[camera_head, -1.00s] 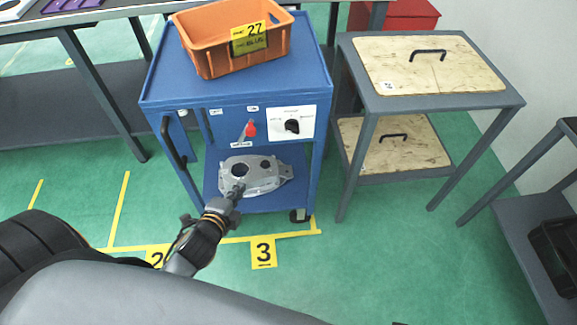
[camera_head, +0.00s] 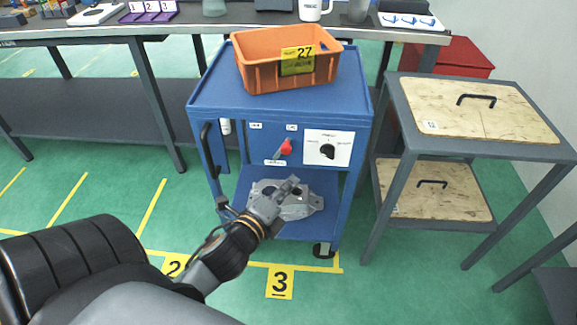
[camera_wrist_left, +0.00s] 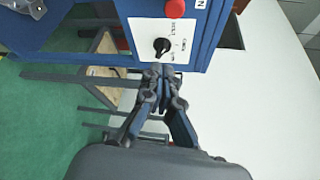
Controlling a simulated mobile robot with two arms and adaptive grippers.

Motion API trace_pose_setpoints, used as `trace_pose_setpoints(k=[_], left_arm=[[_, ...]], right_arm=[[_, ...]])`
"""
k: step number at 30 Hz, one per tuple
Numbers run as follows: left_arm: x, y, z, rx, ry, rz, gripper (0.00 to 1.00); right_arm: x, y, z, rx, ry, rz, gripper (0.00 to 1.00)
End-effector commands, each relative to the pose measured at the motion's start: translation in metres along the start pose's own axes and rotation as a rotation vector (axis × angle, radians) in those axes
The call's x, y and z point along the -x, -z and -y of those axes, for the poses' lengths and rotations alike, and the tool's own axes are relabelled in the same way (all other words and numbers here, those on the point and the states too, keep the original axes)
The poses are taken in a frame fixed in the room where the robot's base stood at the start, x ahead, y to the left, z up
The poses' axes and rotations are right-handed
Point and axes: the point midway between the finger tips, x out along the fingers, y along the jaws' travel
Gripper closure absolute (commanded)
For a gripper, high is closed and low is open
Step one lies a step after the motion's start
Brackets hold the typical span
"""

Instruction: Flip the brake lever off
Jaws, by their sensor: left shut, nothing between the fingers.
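The brake lever with a red knob (camera_head: 286,147) is on the front panel of the blue cart (camera_head: 230,92), left of a white plate with a black rotary knob (camera_head: 327,151). The lever slants up to the right. In the wrist view the red knob (camera_wrist_left: 175,9) is at the top, above the black rotary knob (camera_wrist_left: 161,45). My left gripper (camera_head: 292,184) is shut and empty, below the red knob and in front of the casting. In the wrist view its fingertips (camera_wrist_left: 160,72) are just below the white plate. My right gripper is not in view.
A grey casting (camera_head: 300,204) lies on the cart's lower shelf. An orange bin (camera_head: 262,74) stands on top. A grey table with wooden boards (camera_head: 400,120) stands close on the right. Green floor is clear in front.

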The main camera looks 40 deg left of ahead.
Motion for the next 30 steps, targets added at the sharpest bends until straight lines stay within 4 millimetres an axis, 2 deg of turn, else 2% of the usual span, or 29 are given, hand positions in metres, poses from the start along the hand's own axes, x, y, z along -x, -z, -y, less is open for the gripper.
trace_pose_setpoints(k=[5, 14, 16, 21, 30], left_arm=[[-0.035, -0.001, 0.001, 0.0, 0.005, 0.002, 1.0], [-0.091, 0.0, 0.0, 0.0, 0.001, 0.002, 1.0], [-0.083, -0.013, -0.001, -0.005, -0.002, 0.001, 1.0], [-0.076, -0.031, -0.001, -0.002, -0.002, 0.001, 1.0], [-0.073, -0.038, 0.0, 0.001, -0.001, 0.0, 1.0]], right_arm=[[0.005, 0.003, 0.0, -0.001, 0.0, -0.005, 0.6], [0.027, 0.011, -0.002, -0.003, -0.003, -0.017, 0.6], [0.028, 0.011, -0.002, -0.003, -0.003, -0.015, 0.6], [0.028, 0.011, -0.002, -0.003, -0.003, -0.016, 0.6], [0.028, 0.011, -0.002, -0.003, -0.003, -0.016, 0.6]])
